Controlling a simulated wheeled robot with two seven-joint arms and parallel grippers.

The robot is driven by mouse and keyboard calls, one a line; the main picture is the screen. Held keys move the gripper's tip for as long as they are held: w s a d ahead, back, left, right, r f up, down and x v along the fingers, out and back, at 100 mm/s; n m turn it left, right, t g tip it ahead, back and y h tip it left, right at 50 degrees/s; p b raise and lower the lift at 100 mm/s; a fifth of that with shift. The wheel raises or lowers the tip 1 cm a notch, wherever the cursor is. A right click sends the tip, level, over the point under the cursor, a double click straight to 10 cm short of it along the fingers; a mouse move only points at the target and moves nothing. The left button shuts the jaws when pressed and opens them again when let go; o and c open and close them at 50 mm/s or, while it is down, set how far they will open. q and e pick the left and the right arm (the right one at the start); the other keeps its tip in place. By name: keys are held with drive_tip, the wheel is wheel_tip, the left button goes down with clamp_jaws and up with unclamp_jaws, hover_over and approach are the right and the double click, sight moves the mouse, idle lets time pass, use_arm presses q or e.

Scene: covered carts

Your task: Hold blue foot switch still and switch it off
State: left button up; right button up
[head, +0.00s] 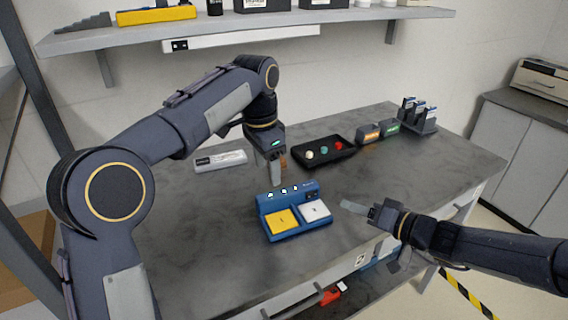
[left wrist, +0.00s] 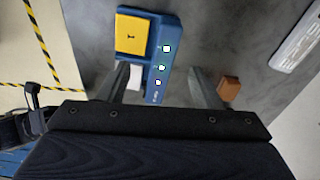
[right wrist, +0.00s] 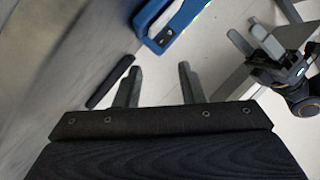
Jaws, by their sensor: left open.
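The blue foot switch (head: 291,231) sits on the grey table with a yellow pedal (head: 282,221), a white pedal (head: 314,211) and several small lights along its raised back. A dark rocker (head: 311,195) is on the back's right end; it also shows in the right wrist view (right wrist: 161,39). My left gripper (head: 274,180) is open, pointing down just above the back part; in the left wrist view its fingers (left wrist: 160,88) stand on either side of the lit strip, apparently not closed on it. My right gripper (head: 350,206) is open and empty, right of the switch, fingers apart (right wrist: 158,88).
A black tray (head: 323,152) with coloured round pieces lies behind the switch, and a grey-white box (head: 221,160) lies behind left. An orange-brown block (left wrist: 229,88) is near my left gripper. The front table is clear.

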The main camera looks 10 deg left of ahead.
sight(284, 191)
use_arm(q)
drive_tip(key=shift+m+g+y, duration=0.3)
drive_tip(key=shift+m+g, duration=0.1)
drive_tip(key=shift+m, duration=0.2)
drive_tip(key=w+d, duration=0.1)
drive_tip(key=w+f, duration=0.1)
drive_tip(key=w+d, duration=0.1)
drive_tip(key=shift+w+d+f, duration=0.3)
drive_tip(key=shift+d+f, duration=0.05)
drive_tip(key=shift+w+d+f, duration=0.1)
drive_tip(key=shift+f, duration=0.1)
wheel_tip(284, 191, down, 8)
drive_tip(key=shift+r, duration=0.2)
